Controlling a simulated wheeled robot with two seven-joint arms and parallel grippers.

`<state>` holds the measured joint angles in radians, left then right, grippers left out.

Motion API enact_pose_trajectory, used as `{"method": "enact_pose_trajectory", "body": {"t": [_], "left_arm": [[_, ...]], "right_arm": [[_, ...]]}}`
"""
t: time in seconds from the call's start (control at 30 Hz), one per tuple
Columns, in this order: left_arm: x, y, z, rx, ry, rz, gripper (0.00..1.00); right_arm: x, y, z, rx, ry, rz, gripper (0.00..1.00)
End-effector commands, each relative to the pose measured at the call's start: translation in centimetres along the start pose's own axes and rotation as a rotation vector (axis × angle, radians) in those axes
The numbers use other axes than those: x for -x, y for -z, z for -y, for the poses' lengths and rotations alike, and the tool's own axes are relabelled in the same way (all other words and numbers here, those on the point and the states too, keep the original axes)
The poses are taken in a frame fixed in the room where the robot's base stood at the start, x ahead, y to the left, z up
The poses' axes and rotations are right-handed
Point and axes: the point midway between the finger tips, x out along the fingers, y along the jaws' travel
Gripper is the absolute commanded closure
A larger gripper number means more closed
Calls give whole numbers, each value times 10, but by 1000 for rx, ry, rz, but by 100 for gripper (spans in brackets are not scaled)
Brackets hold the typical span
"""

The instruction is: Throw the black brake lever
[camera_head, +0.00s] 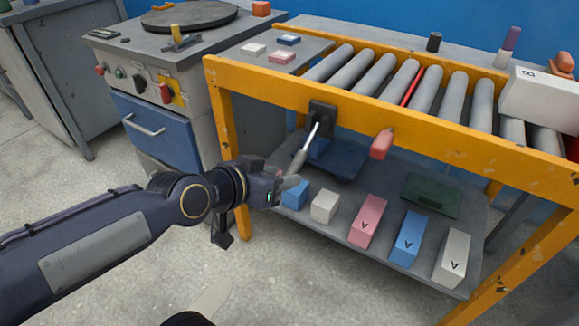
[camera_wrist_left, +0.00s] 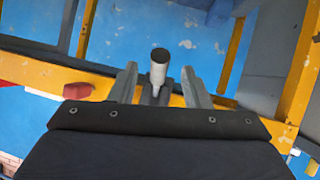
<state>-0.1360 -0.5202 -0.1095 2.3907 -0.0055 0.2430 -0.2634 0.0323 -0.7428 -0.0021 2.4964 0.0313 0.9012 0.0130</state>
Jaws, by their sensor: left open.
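The brake lever (camera_head: 307,143) comes out of a black mount (camera_head: 321,117) on the front of the yellow conveyor frame. Its thin, bright rod slopes down and left to a thicker greyish grip. My left gripper (camera_head: 288,184) is at the low end of this grip, below the frame and in front of the lower shelf. In the left wrist view the lever's round, dark end (camera_wrist_left: 159,56) shows between the two spread fingers (camera_wrist_left: 160,84). I cannot tell whether a finger touches it. My right gripper is not in view.
A red handle (camera_head: 381,144) hangs from the same frame, right of the lever. The shelf below holds several blocks, with a blue one (camera_head: 295,194) close to my gripper. Rollers (camera_head: 372,76) run above. A grey cabinet (camera_head: 174,75) with controls stands at left.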

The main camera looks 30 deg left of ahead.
Motion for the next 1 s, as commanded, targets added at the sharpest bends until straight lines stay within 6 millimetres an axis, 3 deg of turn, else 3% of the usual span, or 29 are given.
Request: {"method": "enact_pose_trajectory", "body": {"t": [0.1,0.23,1.0], "left_arm": [[18,3,0,1,1,-4,57],[26,1,0,0,0,-1,57],[28,-1,0,1,0,4,57]], "right_arm": [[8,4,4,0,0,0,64],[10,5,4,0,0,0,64],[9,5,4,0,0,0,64]]}}
